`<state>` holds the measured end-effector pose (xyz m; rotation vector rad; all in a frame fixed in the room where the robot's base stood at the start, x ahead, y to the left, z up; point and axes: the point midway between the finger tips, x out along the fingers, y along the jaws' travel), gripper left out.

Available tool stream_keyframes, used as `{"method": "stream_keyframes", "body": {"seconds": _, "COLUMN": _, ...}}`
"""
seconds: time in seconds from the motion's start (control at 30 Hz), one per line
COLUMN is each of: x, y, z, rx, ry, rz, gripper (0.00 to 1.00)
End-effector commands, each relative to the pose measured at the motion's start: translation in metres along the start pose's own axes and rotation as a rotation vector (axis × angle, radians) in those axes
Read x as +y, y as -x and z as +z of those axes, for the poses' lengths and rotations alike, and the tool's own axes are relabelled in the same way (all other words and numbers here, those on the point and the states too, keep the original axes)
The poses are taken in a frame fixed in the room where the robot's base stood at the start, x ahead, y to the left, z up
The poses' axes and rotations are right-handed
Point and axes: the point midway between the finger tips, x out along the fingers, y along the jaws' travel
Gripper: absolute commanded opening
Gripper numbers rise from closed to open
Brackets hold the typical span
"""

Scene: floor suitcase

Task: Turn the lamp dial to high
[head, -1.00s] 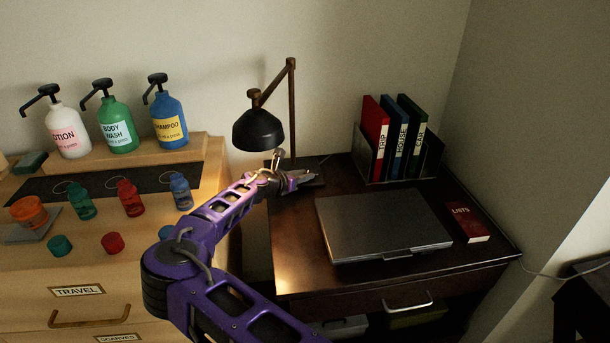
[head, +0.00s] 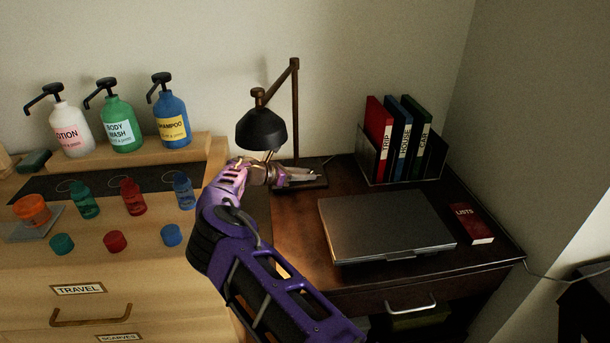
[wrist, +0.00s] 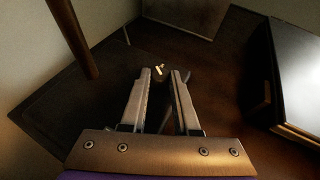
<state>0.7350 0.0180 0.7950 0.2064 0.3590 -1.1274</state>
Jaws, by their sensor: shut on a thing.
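The desk lamp (head: 262,131) stands at the back left of the dark desk, with a black shade and a brown post. Its dark base also shows in the wrist view (wrist: 62,108), beside the post. My gripper (head: 312,178) is low at the lamp base, below and right of the shade. In the wrist view, my gripper (wrist: 161,75) has its fingertips closed around the small dark dial (wrist: 159,72), which carries a bright brass pointer mark. The pointer's setting cannot be read, and the fingers hide the dial in the head view.
A closed laptop (head: 385,225) lies right of my gripper, with a red book (head: 470,222) beyond it. A file holder (head: 425,160) with binders stands at the back. The wooden dresser (head: 130,300) at left carries several bottles. Bare desk lies between lamp and laptop.

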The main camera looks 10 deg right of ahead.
Motion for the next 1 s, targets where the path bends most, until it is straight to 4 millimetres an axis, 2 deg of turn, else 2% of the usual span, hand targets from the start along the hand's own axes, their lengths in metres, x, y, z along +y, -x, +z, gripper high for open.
{"method": "stream_keyframes", "body": {"seconds": 0.2, "x": 0.0008, "y": 0.0006, "z": -0.0012, "rx": 0.003, "ry": 0.001, "rz": 0.003, "gripper": 0.0}}
{"method": "stream_keyframes", "body": {"seconds": 0.23, "x": 0.0008, "y": 0.0006, "z": -0.0013, "rx": 0.003, "ry": 0.001, "rz": 0.003, "gripper": 0.31}}
{"method": "stream_keyframes", "body": {"seconds": 0.4, "x": 0.0005, "y": 0.0004, "z": -0.0012, "rx": 0.002, "ry": 0.001, "rz": 0.003, "gripper": 0.59}}
{"method": "stream_keyframes", "body": {"seconds": 0.77, "x": -0.0004, "y": 0.0004, "z": -0.0006, "rx": 0.0, "ry": 0.004, "rz": 0.007, "gripper": 0.59}}
{"method": "stream_keyframes", "body": {"seconds": 1.0, "x": -0.0031, "y": 0.0009, "z": -0.0005, "rx": -0.004, "ry": 0.036, "rz": 0.078, "gripper": 0.59}}
